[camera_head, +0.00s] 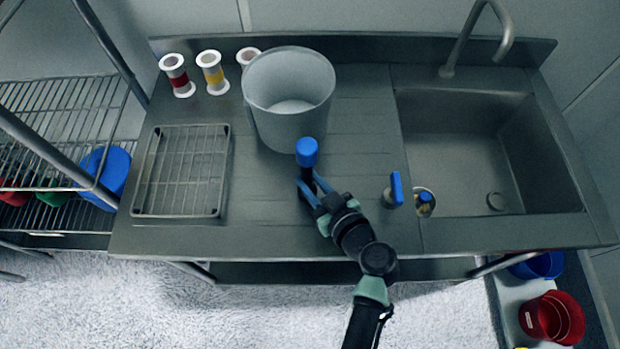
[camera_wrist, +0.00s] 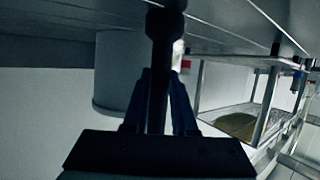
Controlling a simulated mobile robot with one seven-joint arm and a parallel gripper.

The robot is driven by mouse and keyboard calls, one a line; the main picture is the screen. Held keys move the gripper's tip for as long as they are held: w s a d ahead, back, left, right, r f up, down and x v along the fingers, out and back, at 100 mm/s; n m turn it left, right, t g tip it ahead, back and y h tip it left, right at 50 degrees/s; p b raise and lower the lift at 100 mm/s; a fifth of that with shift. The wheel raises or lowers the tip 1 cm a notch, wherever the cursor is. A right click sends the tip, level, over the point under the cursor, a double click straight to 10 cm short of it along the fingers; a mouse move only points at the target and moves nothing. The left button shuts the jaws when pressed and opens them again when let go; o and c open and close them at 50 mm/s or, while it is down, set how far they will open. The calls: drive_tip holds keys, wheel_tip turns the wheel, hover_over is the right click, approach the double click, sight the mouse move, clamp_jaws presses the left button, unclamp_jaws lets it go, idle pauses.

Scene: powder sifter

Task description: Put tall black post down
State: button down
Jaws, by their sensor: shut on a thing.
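My gripper (camera_head: 316,188) is over the front middle of the steel counter (camera_head: 265,215), shut on the tall black post (camera_head: 308,174). The post has a round blue cap on top and stands close to upright in the head view, just in front of the white bucket. The wrist view shows the post (camera_wrist: 162,60) as a dark shaft between the fingers (camera_wrist: 160,100), with a wider knob at one end. The fingers partly hide the post's lower end, so I cannot tell whether it touches the counter.
The white bucket (camera_head: 289,100) stands close behind the post. A wire rack (camera_head: 182,170) lies to the left, with several spools (camera_head: 212,72) behind it. A blue-handled item (camera_head: 396,188) and a small cup (camera_head: 425,202) stand right, near the sink (camera_head: 480,150). Counter between rack and gripper is clear.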

drive_tip(key=shift+f, duration=0.1)
drive_tip(key=c, duration=0.7)
unclamp_jaws()
